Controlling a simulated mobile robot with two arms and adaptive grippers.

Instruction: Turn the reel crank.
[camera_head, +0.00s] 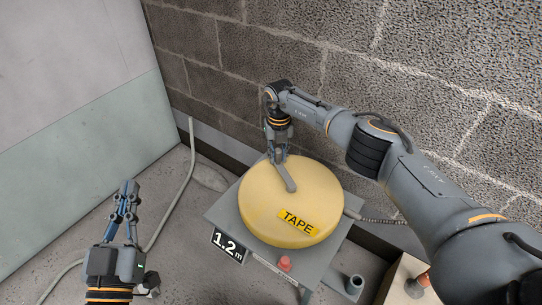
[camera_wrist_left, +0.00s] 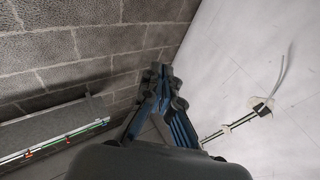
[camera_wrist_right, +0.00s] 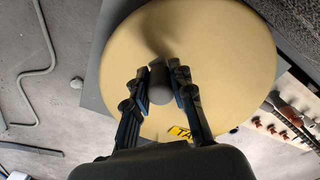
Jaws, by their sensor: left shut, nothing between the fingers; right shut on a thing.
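The round yellow reel (camera_head: 318,195), labelled TAPE, lies flat on a grey stand (camera_head: 228,212) in the head view. A grey crank arm (camera_head: 286,177) lies across its top, running from near the reel's middle to its far left edge. My right gripper (camera_head: 278,158) reaches down over that far left edge and is shut on the crank's handle. In the right wrist view the grey handle (camera_wrist_right: 160,82) sits between the fingertips, above the yellow reel (camera_wrist_right: 225,60). My left gripper (camera_head: 128,190) is shut and empty, left of the stand and apart from it. Its closed fingers show in the left wrist view (camera_wrist_left: 160,80).
An orange-red knob (camera_head: 285,263) is at the stand's front, near a 1.2 m label (camera_head: 227,244). A grey cable (camera_head: 187,170) runs over the floor between my left gripper and the stand. A block wall (camera_head: 280,50) stands close behind.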

